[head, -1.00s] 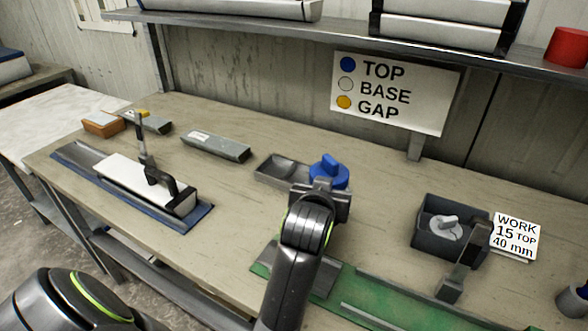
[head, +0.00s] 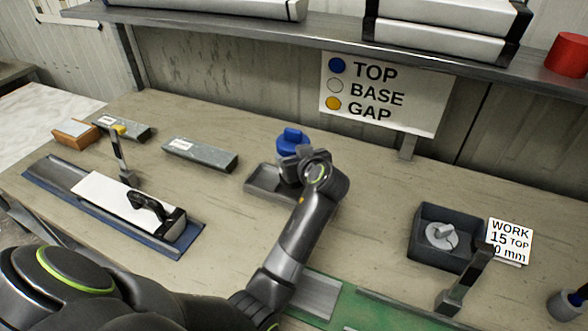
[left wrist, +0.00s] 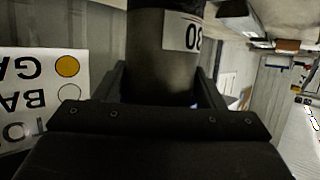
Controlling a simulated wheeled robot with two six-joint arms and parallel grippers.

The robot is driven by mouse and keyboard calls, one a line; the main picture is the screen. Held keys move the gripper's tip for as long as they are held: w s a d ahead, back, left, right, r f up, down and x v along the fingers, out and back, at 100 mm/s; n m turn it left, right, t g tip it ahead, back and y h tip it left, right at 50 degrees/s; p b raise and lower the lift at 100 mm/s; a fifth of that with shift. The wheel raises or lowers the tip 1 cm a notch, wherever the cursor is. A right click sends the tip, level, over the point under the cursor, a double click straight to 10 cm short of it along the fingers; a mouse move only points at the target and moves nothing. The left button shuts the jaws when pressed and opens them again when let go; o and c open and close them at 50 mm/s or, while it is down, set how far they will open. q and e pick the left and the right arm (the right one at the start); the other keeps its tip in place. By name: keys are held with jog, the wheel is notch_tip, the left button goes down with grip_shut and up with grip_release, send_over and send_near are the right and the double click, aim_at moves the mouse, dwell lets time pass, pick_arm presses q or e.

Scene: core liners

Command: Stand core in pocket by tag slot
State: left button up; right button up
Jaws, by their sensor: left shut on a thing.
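My left gripper (head: 303,163) is above the back part of the bench, shut on a dark grey cylindrical core. The core (left wrist: 165,55) shows between the jaws in the left wrist view, with a white label (left wrist: 183,32) reading 80 upside down. A blue cap (head: 292,140) shows just behind the gripper in the head view; the core's body is hidden there. A grey open tray (head: 262,190) lies below and left of the gripper. A dark square box (head: 428,252) at the right holds a light grey knobbed piece (head: 441,236). A WORK 15 TOP tag (head: 510,240) stands beside it.
A TOP/BASE/GAP sign (head: 378,95) stands behind the gripper, under the shelf (head: 300,30). A dark post (head: 468,280) stands before the box. A green strip (head: 375,310) runs along the front.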

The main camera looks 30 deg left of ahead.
aim_at(296, 184)
pick_arm(q)
notch_tip(296, 184, down, 4)
jog(key=shift+w+f+p, duration=0.1)
jog(key=shift+f+p, duration=0.1)
jog(key=shift+p, duration=0.1)
jog(key=shift+f, duration=0.1)
jog(key=shift+f, duration=0.1)
jog(key=o, duration=1.5)
jog(key=shift+c, duration=0.2)
